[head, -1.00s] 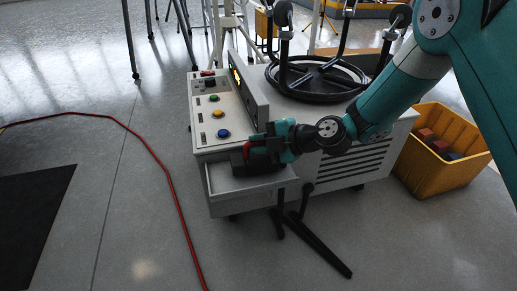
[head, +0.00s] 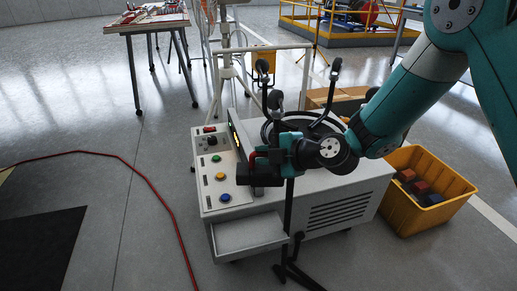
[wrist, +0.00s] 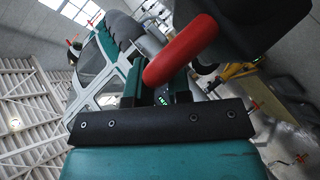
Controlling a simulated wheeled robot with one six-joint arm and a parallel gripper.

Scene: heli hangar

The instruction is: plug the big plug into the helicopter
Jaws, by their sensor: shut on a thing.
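The big plug is a dark body with a red handle. It shows at my gripper (head: 277,160) in the head view, with its dark body (head: 264,178) above the cart's tray. My gripper is shut on the plug. In the wrist view, the red handle (wrist: 182,50) crosses between the fingers, and the plug's dark body (wrist: 250,28) fills the upper right. A white and teal body with windows, which looks like the helicopter (wrist: 106,88), is in the background of the wrist view. The helicopter is not seen in the head view, and its socket cannot be made out.
A grey power cart (head: 335,214) with coloured buttons and an empty front tray (head: 247,234) stands below my gripper. A yellow crate (head: 430,215) with several blocks is on its right. A red cable (head: 160,196) and dark mat (head: 38,250) lie left. A table (head: 150,24) stands behind.

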